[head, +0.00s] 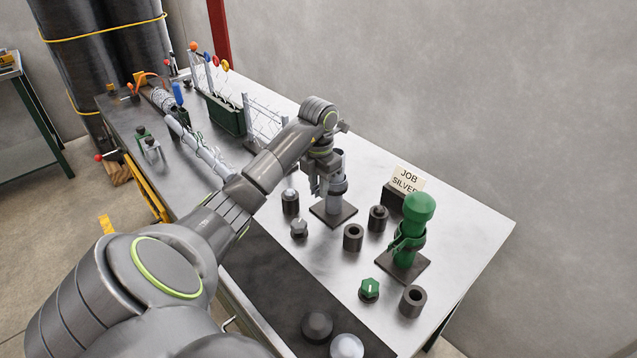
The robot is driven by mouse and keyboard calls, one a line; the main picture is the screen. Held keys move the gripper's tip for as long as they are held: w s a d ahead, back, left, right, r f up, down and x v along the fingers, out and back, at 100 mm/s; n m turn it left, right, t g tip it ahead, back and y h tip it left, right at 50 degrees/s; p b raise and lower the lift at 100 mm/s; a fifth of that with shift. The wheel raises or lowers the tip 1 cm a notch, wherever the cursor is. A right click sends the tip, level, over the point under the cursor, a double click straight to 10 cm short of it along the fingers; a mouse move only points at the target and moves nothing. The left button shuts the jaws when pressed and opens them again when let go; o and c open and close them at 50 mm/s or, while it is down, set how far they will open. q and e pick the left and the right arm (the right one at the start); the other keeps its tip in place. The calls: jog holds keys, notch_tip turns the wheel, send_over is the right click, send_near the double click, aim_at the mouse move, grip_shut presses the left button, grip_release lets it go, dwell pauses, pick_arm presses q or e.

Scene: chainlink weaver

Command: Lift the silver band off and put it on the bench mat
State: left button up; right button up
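A silver-grey post (338,190) stands upright on a dark square base (333,214) near the middle of the bench. My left gripper (323,184) points down at the left side of this post, with its fingers at the post's upper part. The silver band cannot be made out clearly from the post and the fingers there. I cannot tell whether the fingers are shut on it. The dark bench mat (268,285) lies along the bench's front edge, partly hidden by my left arm. My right gripper is not in view.
A green post (418,209) with a green band (405,243) stands to the right. A "JOB SILVER" card (407,180) is behind. A dark dome (317,325) and pale dome (347,346) are at the mat's near end.

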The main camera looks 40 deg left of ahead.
pick_arm(q)
grip_shut()
notch_tip(320, 180, up, 13)
jog(key=p, duration=1.2)
jog(key=shift+p, duration=0.3)
